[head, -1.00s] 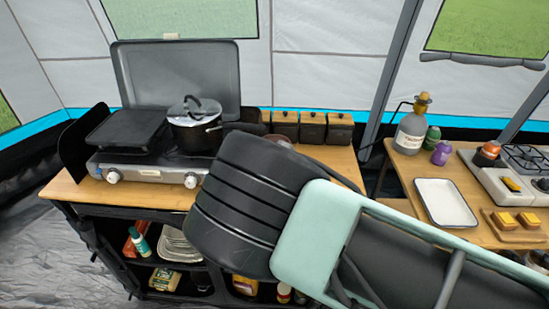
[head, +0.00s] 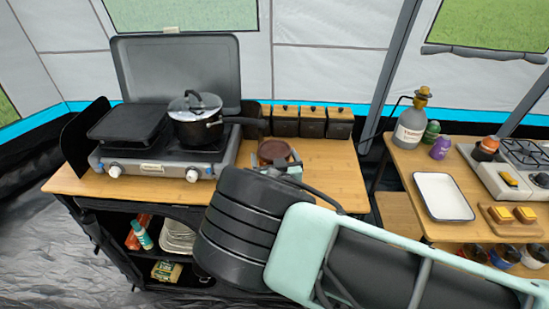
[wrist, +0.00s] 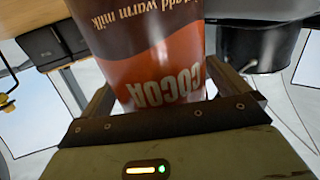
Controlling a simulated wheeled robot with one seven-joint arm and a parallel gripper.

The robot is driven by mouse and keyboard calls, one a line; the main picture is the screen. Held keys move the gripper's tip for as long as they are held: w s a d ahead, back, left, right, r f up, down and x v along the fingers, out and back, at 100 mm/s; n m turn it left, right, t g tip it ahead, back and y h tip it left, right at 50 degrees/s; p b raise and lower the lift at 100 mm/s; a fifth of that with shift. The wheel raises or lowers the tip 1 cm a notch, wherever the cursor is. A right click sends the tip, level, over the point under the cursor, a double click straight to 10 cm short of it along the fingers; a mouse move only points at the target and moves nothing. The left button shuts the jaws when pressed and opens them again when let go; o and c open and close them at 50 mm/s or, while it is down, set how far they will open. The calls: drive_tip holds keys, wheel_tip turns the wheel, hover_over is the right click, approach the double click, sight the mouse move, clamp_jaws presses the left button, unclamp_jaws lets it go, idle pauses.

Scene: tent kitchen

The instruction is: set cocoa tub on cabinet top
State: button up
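The cocoa tub (head: 273,151) shows its round brown lid above the right part of the wooden cabinet top (head: 330,170). Its lower part is hidden behind my arm in the head view. In the wrist view, the brown and orange cocoa tub (wrist: 150,60) stands between both fingers, with its lettering upside down in the picture. My gripper (wrist: 158,78) is shut on the tub. In the head view my gripper (head: 284,167) is partly visible beside it. I cannot tell whether the tub's base touches the cabinet top.
A camp stove (head: 155,165) with a lidded pot (head: 197,130) fills the cabinet's left side; the pot's handle points toward the tub. Several dark canisters (head: 312,122) line the back. Bare wood lies right of the tub. Another table with a white tray (head: 442,196) stands to the right.

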drive_tip(key=shift+r, duration=0.25)
drive_tip(key=s+d+r+m+g+h+b, duration=0.15)
drive_tip(key=s+g, duration=0.35)
drive_tip(key=s, duration=0.5)
drive_tip(key=s+d+f+m+g+b, duration=0.1)
drive_tip(key=s+d+g+b, duration=0.3)
drive_tip(key=s, duration=0.6)
drive_tip(key=s+d+r+n+g+h, duration=0.1)
drive_tip(key=s+d+r+n+g, duration=0.3)
drive_tip(key=s+r, duration=0.3)
drive_tip(key=s+d+r+n+g+h+p, duration=0.1)
drive_tip(key=s+d+r+n+g, duration=0.2)
drive_tip(key=s, duration=0.9)
drive_tip(key=d+r+g, duration=0.1)
drive_tip(key=d+r, duration=0.2)
drive_tip(key=r, duration=0.2)
drive_tip(key=shift+s+d+n+p, duration=0.2)
drive_tip(key=shift+d+n+p, duration=0.1)
drive_tip(key=shift+d+n, duration=0.1)
